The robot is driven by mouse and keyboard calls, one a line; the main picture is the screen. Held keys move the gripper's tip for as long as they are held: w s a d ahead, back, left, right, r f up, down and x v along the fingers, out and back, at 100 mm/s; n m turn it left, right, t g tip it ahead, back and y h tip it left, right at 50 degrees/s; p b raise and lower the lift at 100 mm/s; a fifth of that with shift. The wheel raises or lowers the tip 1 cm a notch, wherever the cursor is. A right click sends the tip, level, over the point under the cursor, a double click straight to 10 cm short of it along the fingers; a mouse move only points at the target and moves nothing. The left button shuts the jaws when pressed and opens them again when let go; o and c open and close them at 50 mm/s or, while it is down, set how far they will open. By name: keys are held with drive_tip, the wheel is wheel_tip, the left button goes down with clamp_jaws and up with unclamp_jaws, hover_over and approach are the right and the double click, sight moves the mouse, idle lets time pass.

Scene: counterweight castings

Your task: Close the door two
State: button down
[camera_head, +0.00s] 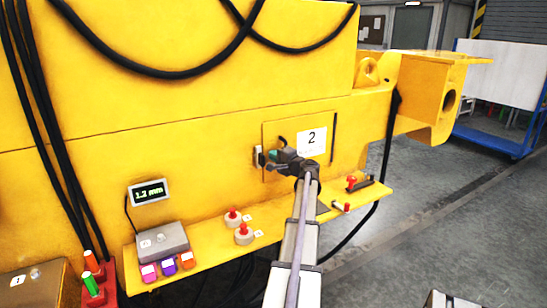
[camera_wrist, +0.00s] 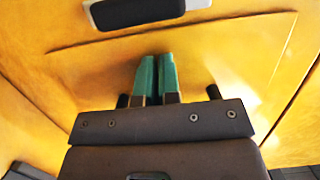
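Door two is a yellow panel (camera_head: 282,130) with a white label "2" (camera_head: 311,141), set in the side of the big yellow casting. It looks flush or nearly so; I cannot tell whether it is fully closed. A dark handle in a pale frame (camera_head: 258,157) is at its left edge; what looks like the same handle is at the top of the wrist view (camera_wrist: 150,10). My gripper (camera_head: 272,156) is in front of the door's left part, near the handle. Its green fingers (camera_wrist: 156,75) are together with nothing seen between them. Whether they touch the panel is unclear.
A yellow ledge below the door carries red knobs (camera_head: 243,232), a grey box (camera_head: 161,240), colored plugs and a red-handled tool (camera_head: 352,182). A display (camera_head: 149,191) reads 1.2 mm. Black cables hang at left. Open floor (camera_head: 450,210) lies to the right.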

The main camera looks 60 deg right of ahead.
drive_tip(key=shift+w+d+r, duration=0.2)
drive_tip(key=shift+w+d, duration=0.15)
drive_tip(key=w+a+v, duration=0.1)
drive_tip(key=a+v, duration=0.2)
drive_tip(key=v, duration=1.1)
drive_tip(key=shift+s+a+f, duration=0.2)
drive_tip(key=shift+a, duration=0.1)
